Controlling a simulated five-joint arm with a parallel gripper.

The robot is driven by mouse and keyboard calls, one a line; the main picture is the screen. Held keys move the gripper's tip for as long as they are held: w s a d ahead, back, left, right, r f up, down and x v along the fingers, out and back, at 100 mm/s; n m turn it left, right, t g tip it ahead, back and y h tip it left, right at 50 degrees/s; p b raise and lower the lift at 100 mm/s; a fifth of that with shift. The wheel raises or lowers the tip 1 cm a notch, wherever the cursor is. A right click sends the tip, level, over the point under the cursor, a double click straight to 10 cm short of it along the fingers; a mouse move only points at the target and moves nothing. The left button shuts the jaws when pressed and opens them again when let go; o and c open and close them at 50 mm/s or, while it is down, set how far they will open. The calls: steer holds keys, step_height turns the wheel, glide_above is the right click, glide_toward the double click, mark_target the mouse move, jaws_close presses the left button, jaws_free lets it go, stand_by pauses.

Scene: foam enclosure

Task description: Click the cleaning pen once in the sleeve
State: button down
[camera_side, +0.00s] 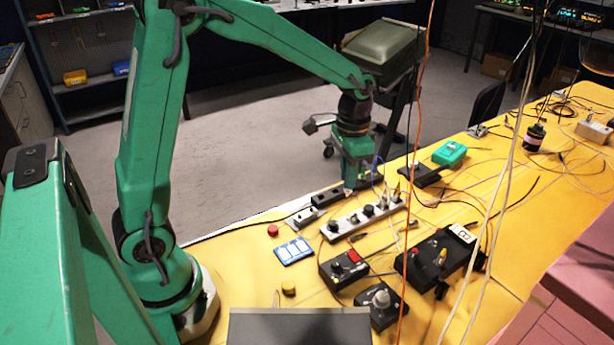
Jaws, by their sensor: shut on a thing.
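My gripper (353,180) points down at the far edge of the yellow table, just above a row of small dark and grey blocks. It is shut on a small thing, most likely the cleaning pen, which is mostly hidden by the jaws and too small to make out. A pale tip shows under the jaws, and a bit of blue shows at their right side. I cannot tell which of the blocks, if any, holds the sleeve, or whether the pen touches it.
A grey strip with black knobs (362,217) lies right in front of the gripper. Black boxes (343,270), a blue-and-white panel (293,251), a red button (272,230) and a green box (449,153) stand around. Loose cables cross the right side; an orange cable (413,180) hangs in front.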

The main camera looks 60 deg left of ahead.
steer(key=shift+w+a+f, duration=0.1)
steer(key=shift+w+f, duration=0.25)
steer(key=shift+w, duration=0.4)
steer(key=shift+w+f, duration=0.35)
steer(key=shift+w, duration=0.4)
steer(key=shift+f, duration=0.2)
steer(key=shift+f, duration=2.35)
steer(key=shift+f, duration=1.2)
steer(key=c, duration=1.9)
jaws_free()
steer(key=shift+c, duration=0.2)
jaws_close()
steer(key=shift+f, duration=0.15)
